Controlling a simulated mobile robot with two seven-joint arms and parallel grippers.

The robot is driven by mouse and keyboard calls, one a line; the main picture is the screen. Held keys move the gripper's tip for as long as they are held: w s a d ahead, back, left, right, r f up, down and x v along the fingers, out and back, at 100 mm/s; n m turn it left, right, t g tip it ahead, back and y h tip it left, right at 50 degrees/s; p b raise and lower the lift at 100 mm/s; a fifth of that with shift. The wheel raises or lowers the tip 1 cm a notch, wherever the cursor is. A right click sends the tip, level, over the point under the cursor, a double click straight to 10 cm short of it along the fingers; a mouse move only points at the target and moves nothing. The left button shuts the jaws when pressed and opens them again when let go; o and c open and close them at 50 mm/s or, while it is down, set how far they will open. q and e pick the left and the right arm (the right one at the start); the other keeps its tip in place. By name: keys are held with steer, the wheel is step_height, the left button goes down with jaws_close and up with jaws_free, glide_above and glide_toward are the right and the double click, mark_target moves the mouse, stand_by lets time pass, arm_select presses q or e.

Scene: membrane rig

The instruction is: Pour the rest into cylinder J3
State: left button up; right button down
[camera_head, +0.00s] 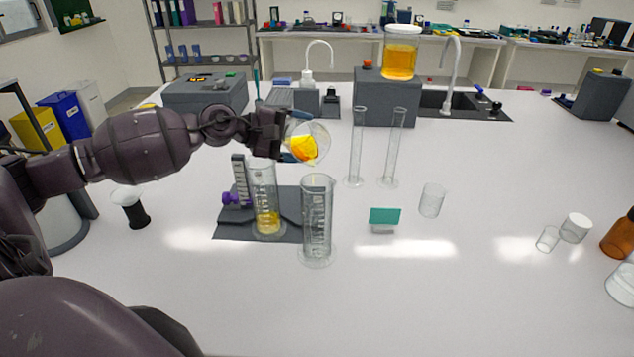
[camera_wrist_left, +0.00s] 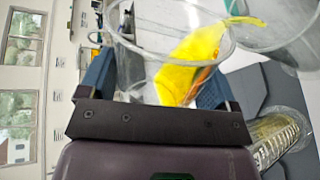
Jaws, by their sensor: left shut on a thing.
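My left gripper (camera_head: 290,140) is shut on a clear beaker (camera_head: 308,142) holding yellow-orange liquid. The beaker is tilted to the right, above the front measuring cylinder (camera_head: 317,225). In the left wrist view the beaker (camera_wrist_left: 140,60) shows yellow liquid running to its lip, with a yellow streak at the mouth of a glass vessel (camera_wrist_left: 285,30). The front cylinder looks nearly empty, with a faint yellow streak near its top. Another measuring cylinder (camera_head: 262,185) behind it has yellow liquid at its bottom. I cannot read which cylinder is J3. My right gripper is not in view.
A dark mat (camera_head: 228,228) lies under the rear cylinder. A large yellow-filled container (camera_head: 400,55) sits on a grey block.

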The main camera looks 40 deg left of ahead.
arm_select(q)
steer(key=shift+s+d, duration=0.1)
steer(key=shift+d, duration=0.1)
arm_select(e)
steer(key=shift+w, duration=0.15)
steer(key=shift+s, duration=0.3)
arm_select(q)
steer(key=shift+s+d+f, duration=0.1)
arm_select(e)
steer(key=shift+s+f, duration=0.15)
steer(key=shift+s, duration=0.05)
arm_select(q)
steer(key=shift+s+d+m+y, duration=0.1)
steer(key=shift+d+m+y, duration=0.1)
steer(key=shift+m+y, duration=0.15)
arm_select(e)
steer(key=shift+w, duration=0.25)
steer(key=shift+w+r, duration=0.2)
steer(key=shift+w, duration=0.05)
arm_select(q)
steer(key=shift+s+d+r+m, duration=0.15)
steer(key=shift+d+r+m, duration=0.1)
steer(key=shift+m, duration=0.2)
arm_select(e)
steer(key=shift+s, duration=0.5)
